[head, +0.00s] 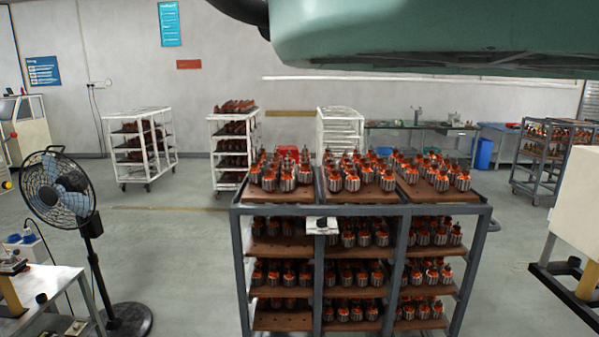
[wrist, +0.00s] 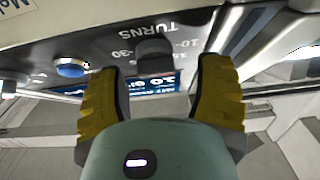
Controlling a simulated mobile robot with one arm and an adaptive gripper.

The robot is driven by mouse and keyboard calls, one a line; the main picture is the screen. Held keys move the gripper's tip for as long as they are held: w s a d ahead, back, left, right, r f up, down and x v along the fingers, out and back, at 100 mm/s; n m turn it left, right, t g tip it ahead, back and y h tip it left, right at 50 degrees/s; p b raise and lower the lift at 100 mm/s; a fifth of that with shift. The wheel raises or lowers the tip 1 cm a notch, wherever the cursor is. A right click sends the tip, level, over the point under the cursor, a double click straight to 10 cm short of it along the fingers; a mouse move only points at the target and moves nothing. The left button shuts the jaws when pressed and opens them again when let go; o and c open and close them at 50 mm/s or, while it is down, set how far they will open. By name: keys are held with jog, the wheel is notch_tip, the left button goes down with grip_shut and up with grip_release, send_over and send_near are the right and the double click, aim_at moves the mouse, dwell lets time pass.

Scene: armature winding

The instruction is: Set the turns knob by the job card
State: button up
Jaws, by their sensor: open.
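In the wrist view a dark grey knob (wrist: 153,48) sits on a dark panel, below the upside-down word TURNS. Scale numbers around it are upside down and partly hidden; a 10 and a 30 seem legible. My gripper (wrist: 158,66) is open, its two yellow fingers apart on either side of the knob, with gaps to it. Whether the fingertips reach the knob's depth I cannot tell. The knob's pointer cannot be made out. The gripper and knob are not seen in the head view. I cannot identify a job card.
A blue button (wrist: 70,67) is left of the knob; a blue display (wrist: 160,82) shows partly between the fingers. In the head view a rack (head: 481,262) of armatures fills the middle, with a small white plate (head: 322,226) on its front. A fan (head: 62,195) stands left.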

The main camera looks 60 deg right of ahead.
jog(key=shift+w+a+f, duration=0.1)
jog(key=shift+w, duration=0.35)
grip_shut()
dwell(0.6)
